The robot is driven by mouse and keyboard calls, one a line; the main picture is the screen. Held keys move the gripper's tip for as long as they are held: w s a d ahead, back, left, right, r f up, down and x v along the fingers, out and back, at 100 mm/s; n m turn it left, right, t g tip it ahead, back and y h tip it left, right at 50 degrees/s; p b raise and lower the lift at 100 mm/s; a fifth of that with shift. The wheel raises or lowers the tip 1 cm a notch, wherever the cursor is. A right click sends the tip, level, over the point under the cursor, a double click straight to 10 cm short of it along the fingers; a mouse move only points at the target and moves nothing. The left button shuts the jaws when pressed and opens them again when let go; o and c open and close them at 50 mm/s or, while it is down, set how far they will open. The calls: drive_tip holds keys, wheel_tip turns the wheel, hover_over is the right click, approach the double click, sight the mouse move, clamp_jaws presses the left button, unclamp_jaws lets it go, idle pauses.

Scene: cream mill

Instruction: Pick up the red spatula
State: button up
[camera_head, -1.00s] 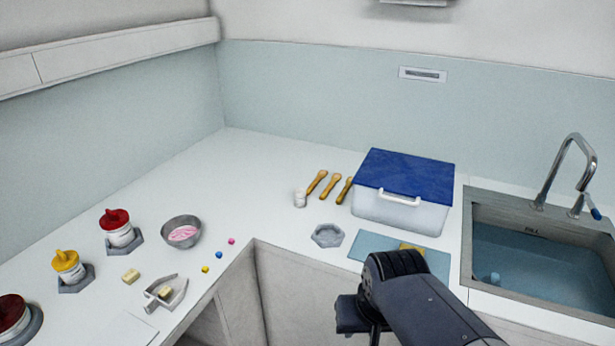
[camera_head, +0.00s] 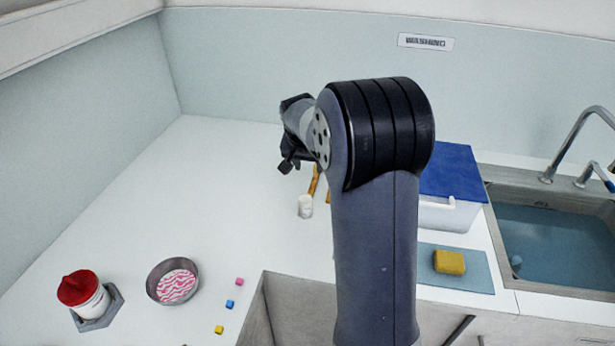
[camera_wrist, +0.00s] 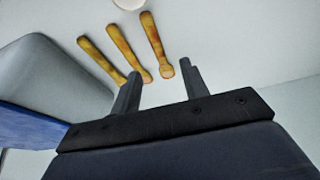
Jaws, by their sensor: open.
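Three wooden-coloured utensils lie side by side on the white counter in the wrist view: a left one (camera_wrist: 100,58), a middle one (camera_wrist: 128,45) and a right one (camera_wrist: 156,42). None shows a clearly red part, so I cannot tell which is the red spatula. My gripper (camera_wrist: 160,74) is open and empty, its fingers either side of the near ends of the middle and right utensils; I cannot tell its height above them. In the head view my gripper (camera_head: 288,163) is over the back counter, and my arm hides most of the utensils (camera_head: 315,181).
A clear box with a blue lid (camera_head: 451,173) stands right of the utensils. A white cup (camera_head: 305,206) stands just in front of them. A yellow sponge (camera_head: 449,262) lies on a blue mat (camera_head: 470,283), beside the sink (camera_head: 550,235). The back-left counter is clear.

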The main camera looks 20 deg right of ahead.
sight(313, 187)
drive_tip(key=x, duration=0.3)
drive_tip(key=shift+f, duration=0.25)
drive_tip(key=shift+s+f+p+x, duration=0.1)
drive_tip(key=shift+s+p+x, duration=0.15)
drive_tip(key=shift+x, duration=0.65)
drive_tip(key=shift+s+f+p+x, duration=0.15)
drive_tip(key=shift+p+x, duration=0.15)
drive_tip(key=shift+x, duration=0.6)
drive_tip(key=shift+s+p+x, duration=0.2)
drive_tip(key=shift+p+x, duration=0.05)
drive_tip(key=shift+x, duration=0.65)
drive_tip(key=shift+a, duration=0.1)
clamp_jaws()
